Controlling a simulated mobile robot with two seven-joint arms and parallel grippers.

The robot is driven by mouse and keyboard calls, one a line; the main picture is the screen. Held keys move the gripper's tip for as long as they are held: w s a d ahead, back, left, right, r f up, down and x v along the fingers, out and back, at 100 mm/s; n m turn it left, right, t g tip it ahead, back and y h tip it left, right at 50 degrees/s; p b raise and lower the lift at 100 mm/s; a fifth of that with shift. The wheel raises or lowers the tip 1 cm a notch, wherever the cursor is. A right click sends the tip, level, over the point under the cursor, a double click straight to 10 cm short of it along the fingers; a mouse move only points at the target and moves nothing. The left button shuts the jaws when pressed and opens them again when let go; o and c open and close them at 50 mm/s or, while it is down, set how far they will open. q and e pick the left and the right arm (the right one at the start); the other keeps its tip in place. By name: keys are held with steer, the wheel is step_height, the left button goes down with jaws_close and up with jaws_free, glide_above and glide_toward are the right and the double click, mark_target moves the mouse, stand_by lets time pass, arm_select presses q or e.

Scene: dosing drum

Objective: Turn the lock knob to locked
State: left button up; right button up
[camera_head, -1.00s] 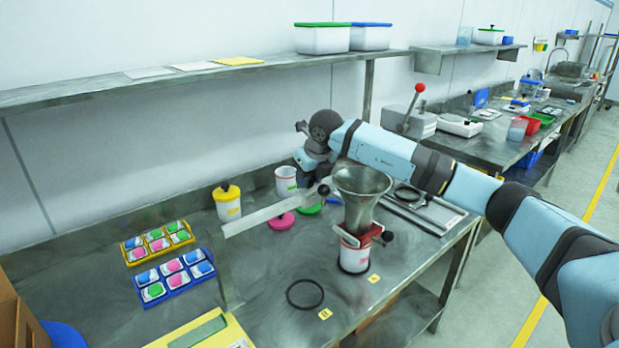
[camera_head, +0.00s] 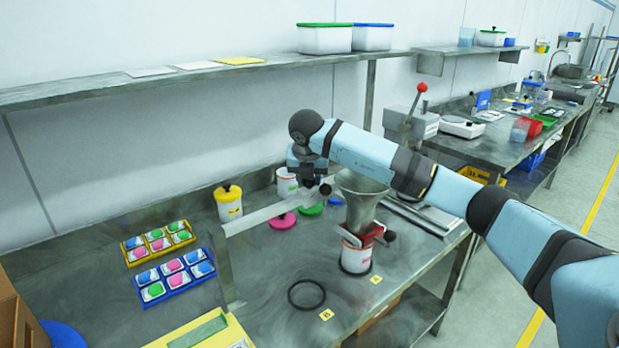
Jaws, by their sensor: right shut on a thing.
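My right gripper (camera_head: 308,180) is shut at the end of a pale flat metal bar (camera_head: 262,216), on what appears to be the dark lock knob (camera_head: 325,189). The fingers partly cover the grip, and the knob's setting is too small to read. A metal funnel (camera_head: 361,196) stands just right of the gripper, over a white and red container (camera_head: 355,258). A red clamp (camera_head: 366,234) with a black knob (camera_head: 389,236) sits around the funnel's lower end. My left gripper is not in view.
A yellow-lidded jar (camera_head: 228,204), pink lid (camera_head: 283,221) and green lid (camera_head: 311,209) are near the bar. A white pot (camera_head: 287,182) stands behind. Sachet trays (camera_head: 176,282) lie left. A black ring (camera_head: 306,294) lies in front; bare steel (camera_head: 270,262) surrounds it.

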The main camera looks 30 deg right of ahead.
steer(key=shift+r, duration=0.15)
stand_by(0.4)
steer(key=o, duration=0.9)
steer(key=shift+a+r, duration=0.1)
steer(key=shift+r, duration=0.15)
steer(key=v, duration=1.3)
steer(key=shift+s+a, duration=0.1)
